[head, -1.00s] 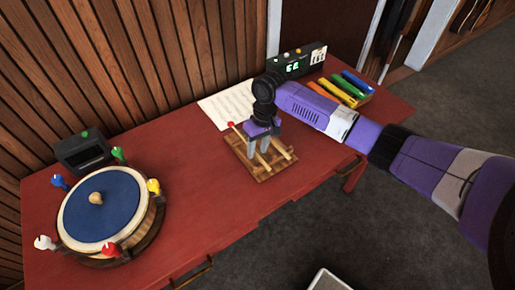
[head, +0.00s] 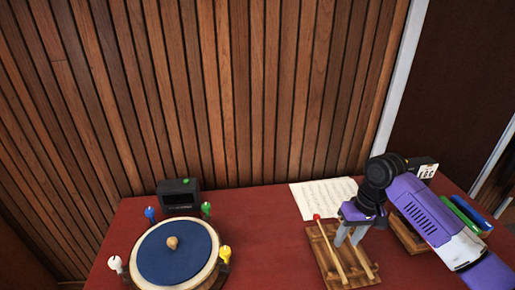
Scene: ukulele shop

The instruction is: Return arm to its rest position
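My gripper (head: 348,241) is at the right of the head view. Its two grey fingers point down, with a gap between them and nothing visible held. They are over the far part of a slatted wooden rack (head: 319,251). A red-tipped stick (head: 328,243) and a second wooden stick (head: 358,257) lie on the rack. I cannot tell whether the fingertips touch the rack or the sticks. My purple and white arm reaches in from the lower right.
The red table (head: 262,225) also holds a blue-topped round drum (head: 170,258) with coloured pegs, a small black device (head: 178,196), sheet music (head: 318,193) and coloured bars (head: 462,214), partly hidden by my arm. A slatted wood wall (head: 230,90) stands behind. The table between drum and rack is clear.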

